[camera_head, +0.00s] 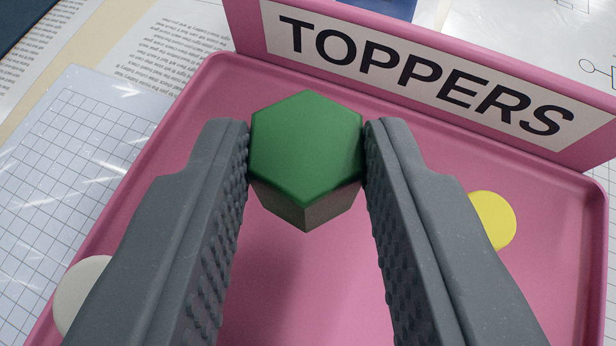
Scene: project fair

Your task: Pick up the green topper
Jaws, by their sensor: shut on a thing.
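The green topper (306,145) is a hexagonal block with a green top and darker, greyish sides. It sits between the fingertips of my gripper (307,150), which is shut on it with one grey ribbed finger on each side. The topper is over the pink tray (285,290), near the tray's back wall. I cannot tell whether its underside touches the tray floor.
The tray's back wall carries a white "TOPPERS" label (420,70). A yellow round piece (493,219) lies right of my gripper, partly hidden. A white round piece (78,285) lies at the left, partly hidden. Grid paper (80,150) and printed sheets (175,45) lie outside the tray.

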